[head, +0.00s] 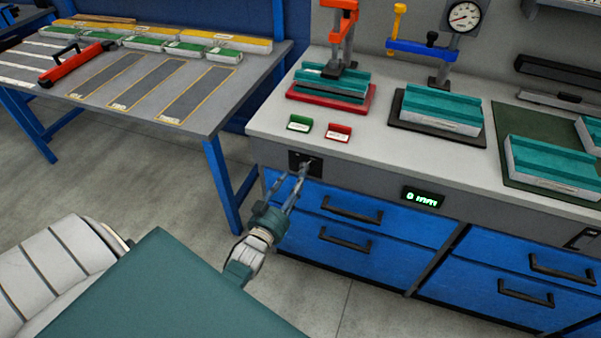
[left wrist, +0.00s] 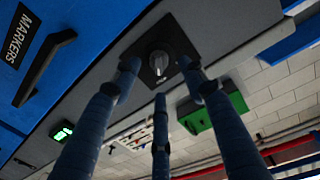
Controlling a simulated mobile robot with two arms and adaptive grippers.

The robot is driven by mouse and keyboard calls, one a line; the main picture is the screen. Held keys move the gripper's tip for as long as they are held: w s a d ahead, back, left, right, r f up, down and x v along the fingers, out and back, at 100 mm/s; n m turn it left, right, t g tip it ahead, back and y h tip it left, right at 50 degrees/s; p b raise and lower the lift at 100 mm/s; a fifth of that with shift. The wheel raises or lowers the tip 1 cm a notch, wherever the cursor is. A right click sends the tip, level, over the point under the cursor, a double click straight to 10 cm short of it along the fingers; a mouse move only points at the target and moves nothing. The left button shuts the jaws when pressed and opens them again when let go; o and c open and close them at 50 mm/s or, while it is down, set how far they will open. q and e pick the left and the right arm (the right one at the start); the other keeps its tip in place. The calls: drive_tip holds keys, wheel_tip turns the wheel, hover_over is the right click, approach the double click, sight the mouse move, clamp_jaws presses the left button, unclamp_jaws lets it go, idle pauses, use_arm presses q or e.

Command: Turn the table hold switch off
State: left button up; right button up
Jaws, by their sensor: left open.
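The table hold switch (head: 310,161) is a rotary knob on a black square plate in the bench's grey front edge. In the left wrist view the grey knob (left wrist: 159,62) shows on its plate, with a pale pointer mark. My left gripper (head: 294,174) is open in front of the switch in the head view. In the left wrist view its three blue-grey fingers stand around the knob with gaps, and no finger is clearly touching it. In the head view the fingers cover part of the plate. My right gripper is not in view.
A green display (head: 423,197) reading 0 mm sits right of the switch. Blue drawers (head: 350,211) with black handles lie below. A green label block (head: 299,123) and a red one (head: 338,132) stand on the bench above, near red and blue fixtures.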

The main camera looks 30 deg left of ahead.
sight(300, 173)
use_arm(q)
drive_tip(key=w, duration=0.3)
drive_tip(key=w+a, duration=0.1)
drive_tip(key=w, duration=0.1)
drive_tip(key=shift+f, duration=0.1)
drive_tip(key=shift+d, duration=0.1)
clamp_jaws()
